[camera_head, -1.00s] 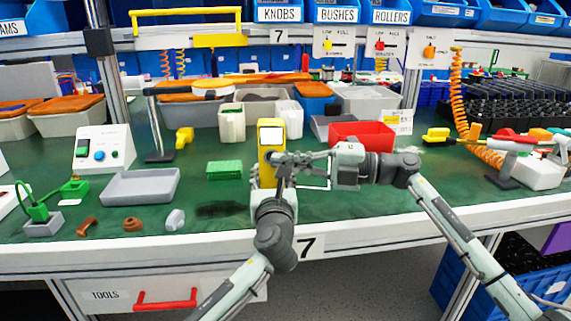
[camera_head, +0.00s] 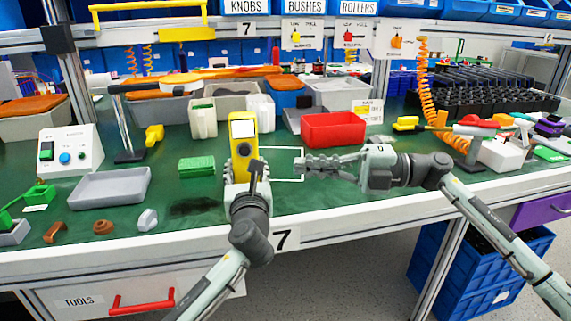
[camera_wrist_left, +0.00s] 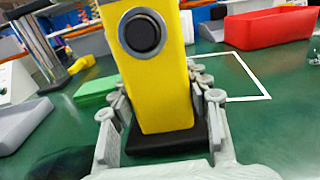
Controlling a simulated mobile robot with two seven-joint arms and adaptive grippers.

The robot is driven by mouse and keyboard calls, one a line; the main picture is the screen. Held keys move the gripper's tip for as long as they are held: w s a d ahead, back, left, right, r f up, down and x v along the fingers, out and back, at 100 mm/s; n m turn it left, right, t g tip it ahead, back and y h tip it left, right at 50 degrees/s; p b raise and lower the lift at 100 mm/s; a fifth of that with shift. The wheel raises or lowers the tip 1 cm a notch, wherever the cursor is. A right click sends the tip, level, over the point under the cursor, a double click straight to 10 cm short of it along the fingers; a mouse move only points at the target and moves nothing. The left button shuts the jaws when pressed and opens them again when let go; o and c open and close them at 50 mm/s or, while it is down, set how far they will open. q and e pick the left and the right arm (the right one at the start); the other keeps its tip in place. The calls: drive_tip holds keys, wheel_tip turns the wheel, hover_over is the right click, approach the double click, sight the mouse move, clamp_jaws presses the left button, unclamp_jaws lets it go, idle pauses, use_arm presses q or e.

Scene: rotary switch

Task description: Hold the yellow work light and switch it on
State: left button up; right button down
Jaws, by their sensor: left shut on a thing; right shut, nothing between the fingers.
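The yellow work light (camera_head: 242,150) stands upright on the green bench, with a pale lamp panel on its upper face. I cannot tell for sure whether the panel is lit. In the left wrist view the light's yellow body (camera_wrist_left: 163,92) carries a dark round knob (camera_wrist_left: 142,34) in a grey ring and ends in a black base. My left gripper (camera_head: 243,180) is shut on the lower body from the front, with fingers on both sides. My right gripper (camera_head: 302,165) is shut and empty, to the right of the light and apart from it, pointing left.
A white outlined rectangle (camera_head: 302,150) is marked on the bench right of the light. A red bin (camera_head: 333,130) stands behind it. A green block (camera_head: 197,167) and a grey tray (camera_head: 110,188) lie to the left. White and grey containers stand behind.

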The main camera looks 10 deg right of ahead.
use_arm(q)
drive_tip(key=shift+f, duration=0.1)
drive_tip(key=o, duration=1.5)
drive_tip(key=shift+a, duration=0.1)
drive_tip(key=shift+s, duration=0.1)
drive_tip(key=s, duration=1.1)
drive_tip(key=shift+s+a, duration=0.4)
